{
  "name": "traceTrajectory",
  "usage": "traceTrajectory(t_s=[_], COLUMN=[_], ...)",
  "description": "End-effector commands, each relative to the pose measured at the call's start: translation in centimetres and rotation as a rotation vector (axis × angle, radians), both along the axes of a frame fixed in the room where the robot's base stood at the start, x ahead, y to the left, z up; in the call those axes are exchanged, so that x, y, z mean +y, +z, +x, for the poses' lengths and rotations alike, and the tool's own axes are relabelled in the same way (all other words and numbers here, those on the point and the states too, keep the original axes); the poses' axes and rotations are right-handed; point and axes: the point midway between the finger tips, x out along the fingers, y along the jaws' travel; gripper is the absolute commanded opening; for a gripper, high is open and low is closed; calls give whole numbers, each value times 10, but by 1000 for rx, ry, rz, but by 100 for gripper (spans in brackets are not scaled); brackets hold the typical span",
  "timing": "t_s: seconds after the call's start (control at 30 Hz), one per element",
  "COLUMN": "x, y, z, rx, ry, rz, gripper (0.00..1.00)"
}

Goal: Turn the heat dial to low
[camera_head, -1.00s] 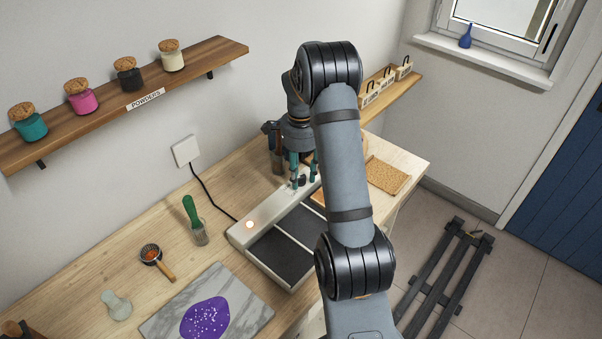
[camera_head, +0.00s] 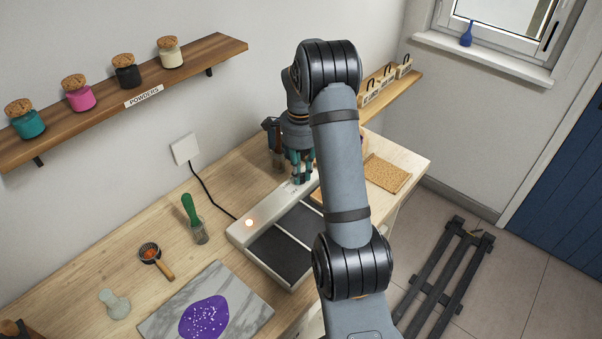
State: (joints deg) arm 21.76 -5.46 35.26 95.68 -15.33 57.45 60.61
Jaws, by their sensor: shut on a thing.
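A pale heating unit (camera_head: 238,232) with two dark plates stands on the wooden bench. The heat dial is on the strip's far end, mostly hidden between the fingers of my gripper (camera_head: 301,181). My gripper points down with teal-tipped fingers closed around the dial. The dial's pointer and any setting marks cannot be made out.
A black cord runs from the unit to a white wall socket (camera_head: 185,149). A green-handled brush (camera_head: 194,218), a small strainer (camera_head: 156,260) and a marble slab (camera_head: 250,313) with a purple patch lie to the left. A cork mat (camera_head: 387,173) lies to the right. A shelf (camera_head: 215,58) of jars hangs above.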

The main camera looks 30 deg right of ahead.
Motion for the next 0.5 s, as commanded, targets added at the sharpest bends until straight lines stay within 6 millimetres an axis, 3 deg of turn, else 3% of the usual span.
traceTrajectory(t_s=[0.17,0.43,0.47,0.5], x=[0,0,0,0], y=[-3,0,0,0], z=[1,0,1,1], rx=[-4,-2,-2,-2], ry=[-105,-114,-114,-114], rz=[-1,-1,-1,-1], gripper=[0,0,18,21])
